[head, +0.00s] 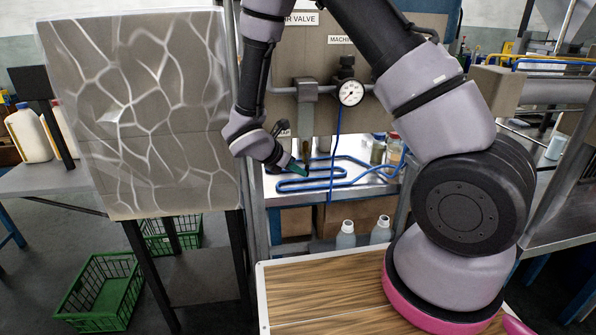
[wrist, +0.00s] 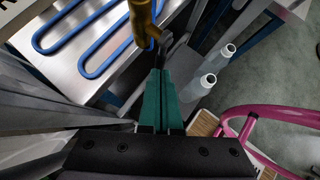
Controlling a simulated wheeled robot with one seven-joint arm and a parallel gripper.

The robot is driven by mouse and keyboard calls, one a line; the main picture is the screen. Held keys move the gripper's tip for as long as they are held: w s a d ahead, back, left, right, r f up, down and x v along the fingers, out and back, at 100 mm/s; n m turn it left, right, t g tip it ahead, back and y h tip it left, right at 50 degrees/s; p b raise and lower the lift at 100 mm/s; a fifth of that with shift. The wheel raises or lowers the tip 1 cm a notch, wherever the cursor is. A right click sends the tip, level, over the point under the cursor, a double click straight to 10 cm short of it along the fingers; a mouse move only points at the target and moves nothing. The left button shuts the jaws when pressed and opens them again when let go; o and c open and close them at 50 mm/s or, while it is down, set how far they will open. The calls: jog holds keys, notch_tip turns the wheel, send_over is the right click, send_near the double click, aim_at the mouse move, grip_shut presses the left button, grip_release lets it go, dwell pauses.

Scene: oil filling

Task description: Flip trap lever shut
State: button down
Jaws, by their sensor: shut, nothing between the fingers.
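In the wrist view, a brass fitting (wrist: 143,20) stands upright at the top middle, with a short side branch near its lower end. A dark lever-like piece (wrist: 164,42) sits beside that branch, just beyond my fingertips; I take it to be the trap lever. My gripper (wrist: 160,74) has green fingers pressed together and empty, pointing at this piece. I cannot tell whether the fingertips touch it. In the head view my gripper (head: 300,170) is over the metal bench at the machine panel, and the lever is too small to make out.
A blue hose (head: 330,178) loops over the metal bench below the gauge (head: 351,92). Two grey bottles (head: 346,236) stand below the bench. A large marbled panel (head: 140,110) stands close to the left of my arm. Jars (head: 378,150) stand at the back of the bench.

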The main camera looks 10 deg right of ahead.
jog(key=shift+d+f+h, duration=0.1)
jog(key=shift+f+h, duration=0.05)
jog(key=shift+h, duration=0.35)
jog(key=d+n+t+h, duration=0.1)
jog(key=n+h, duration=0.1)
jog(key=h, duration=0.2)
jog(key=d+n+t+h, duration=0.2)
jog(key=h, duration=0.2)
jog(key=d+n+t+h, duration=0.1)
jog(key=d+h, duration=0.1)
jog(key=h, duration=0.1)
jog(key=shift+d+n+t+h, duration=0.1)
jog(key=shift+n+t+h, duration=0.3)
jog(key=shift+f, duration=0.15)
